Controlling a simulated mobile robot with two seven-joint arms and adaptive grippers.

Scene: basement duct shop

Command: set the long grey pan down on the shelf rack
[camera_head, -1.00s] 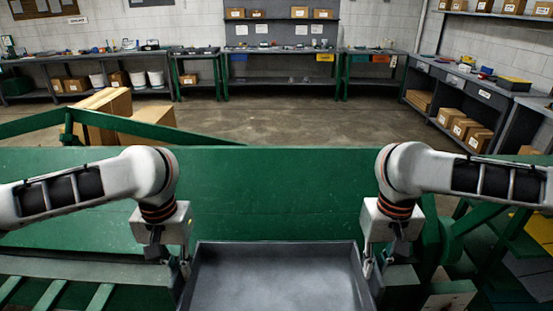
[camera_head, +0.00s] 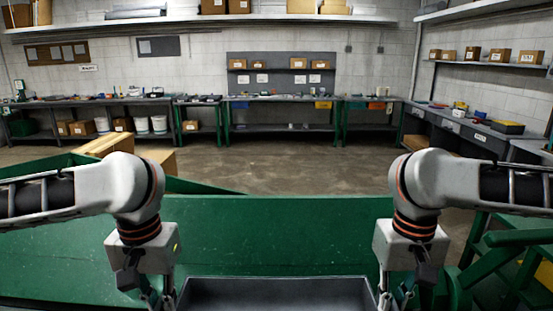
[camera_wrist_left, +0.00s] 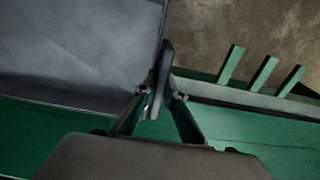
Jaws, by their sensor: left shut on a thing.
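The long grey pan (camera_head: 277,292) shows at the bottom middle of the head view, with its near part cut off by the picture edge. It also fills the upper left of the left wrist view (camera_wrist_left: 75,50). My left gripper (camera_head: 161,300) is shut on the pan's left wall; its fingers (camera_wrist_left: 158,95) show at the pan's edge in the wrist view. My right gripper (camera_head: 395,300) is at the pan's right wall, its fingertips partly cut off, so its grip is unclear. I cannot tell which shelving is the shelf rack.
A green panel (camera_head: 280,235) stretches across just beyond the pan. Cardboard boxes (camera_head: 105,143) stand behind it at left. Benches with lower shelves (camera_head: 282,127) line the back wall, and another bench (camera_head: 470,130) is at right. Open concrete floor (camera_head: 300,170) lies between.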

